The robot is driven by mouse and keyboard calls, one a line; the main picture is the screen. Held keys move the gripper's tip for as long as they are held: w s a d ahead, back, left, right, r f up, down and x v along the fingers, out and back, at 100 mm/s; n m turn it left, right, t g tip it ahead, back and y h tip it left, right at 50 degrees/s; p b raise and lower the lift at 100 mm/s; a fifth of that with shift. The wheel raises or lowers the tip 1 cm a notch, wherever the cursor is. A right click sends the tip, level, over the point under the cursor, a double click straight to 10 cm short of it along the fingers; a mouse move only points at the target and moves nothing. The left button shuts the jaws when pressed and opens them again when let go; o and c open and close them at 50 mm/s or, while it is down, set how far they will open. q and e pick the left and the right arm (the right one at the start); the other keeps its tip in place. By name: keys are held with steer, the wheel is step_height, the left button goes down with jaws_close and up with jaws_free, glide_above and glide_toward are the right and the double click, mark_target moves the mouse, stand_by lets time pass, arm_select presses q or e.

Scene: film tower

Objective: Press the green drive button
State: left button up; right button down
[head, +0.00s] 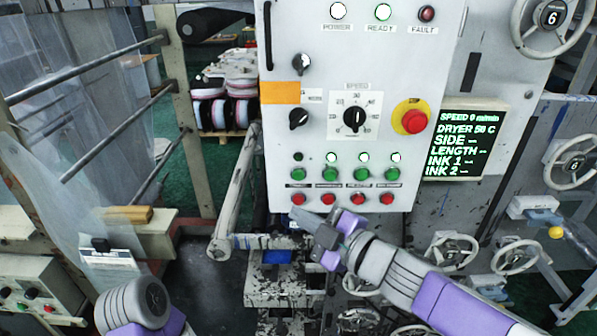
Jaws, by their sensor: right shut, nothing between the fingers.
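A white control panel (320,90) carries a row of several green buttons, from the leftmost green button (297,174) to the rightmost green button (392,174). Small labels under them are too blurred to read, so I cannot tell which is the drive button. A row of red buttons (327,199) sits below. Above the leftmost green button is an unlit lamp (297,157); the lamps over the others glow white. My right gripper (312,228) is shut and empty, just below the red buttons in the picture. My left arm shows at the bottom left, its gripper out of view.
A red emergency button (413,121) stands out at the panel's right. A screen (466,141) reads speed 0. A metal bar (235,195) juts out left of the panel. Handwheels (453,250) stand at the lower right. Rollers and clear film (75,120) fill the left.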

mark_target(298, 175)
steer(key=shift+w, duration=0.15)
steer(key=shift+w+p, duration=0.95)
steer(key=shift+w, duration=3.35)
steer(key=shift+w, duration=0.1)
steer(key=shift+w, duration=0.35)
